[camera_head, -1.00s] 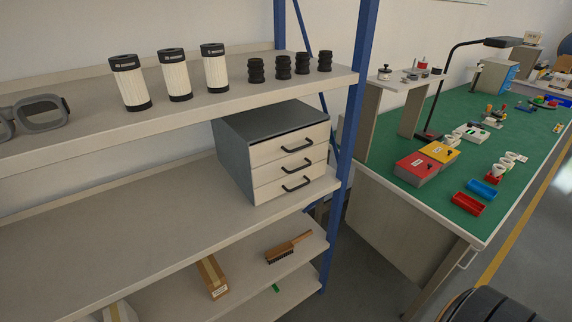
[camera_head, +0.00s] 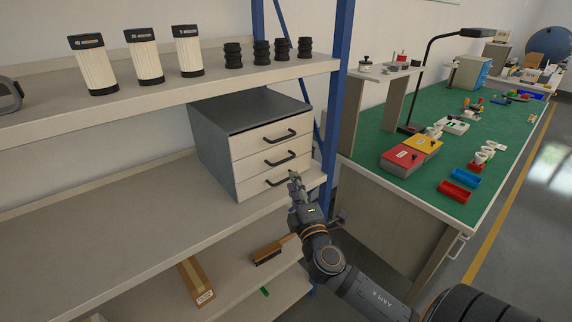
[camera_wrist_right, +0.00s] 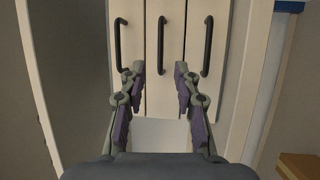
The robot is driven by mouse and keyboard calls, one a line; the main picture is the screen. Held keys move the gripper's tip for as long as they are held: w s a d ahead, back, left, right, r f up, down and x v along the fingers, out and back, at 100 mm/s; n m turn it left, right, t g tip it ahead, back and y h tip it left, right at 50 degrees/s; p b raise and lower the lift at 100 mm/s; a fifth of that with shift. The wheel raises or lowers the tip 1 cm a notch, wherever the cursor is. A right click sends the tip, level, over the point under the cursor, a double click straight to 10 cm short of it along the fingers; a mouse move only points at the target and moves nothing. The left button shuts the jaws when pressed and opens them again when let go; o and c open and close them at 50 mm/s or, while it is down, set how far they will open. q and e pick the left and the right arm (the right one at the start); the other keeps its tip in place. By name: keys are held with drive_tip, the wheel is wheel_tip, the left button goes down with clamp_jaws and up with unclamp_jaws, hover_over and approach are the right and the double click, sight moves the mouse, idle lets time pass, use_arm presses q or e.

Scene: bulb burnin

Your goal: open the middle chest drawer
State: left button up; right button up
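The grey chest (camera_head: 215,150) stands on the middle shelf with three cream drawers, all looking shut. The middle drawer (camera_head: 245,163) has a black bar handle (camera_head: 279,159). In the right wrist view, this middle handle (camera_wrist_right: 161,45) runs upright, lined up with the gap between my fingertips and beyond them. My right gripper (camera_head: 295,182) is in front of the lower drawers, partly over the bottom handle's right end. It also shows in the right wrist view (camera_wrist_right: 160,72), open and empty, with no visible contact. My left gripper is not in view.
The blue shelf post (camera_head: 335,130) stands close right of the chest. The upper shelf (camera_head: 170,98) passes above the chest and carries filters and black ribbed parts. A brush (camera_head: 271,250) and a box (camera_head: 196,281) lie below. The green workbench (camera_head: 385,180) is at right.

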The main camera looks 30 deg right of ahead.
drive_tip(key=p+x, duration=0.2)
drive_tip(key=x, duration=0.7)
drive_tip(key=shift+f, duration=0.1)
clamp_jaws()
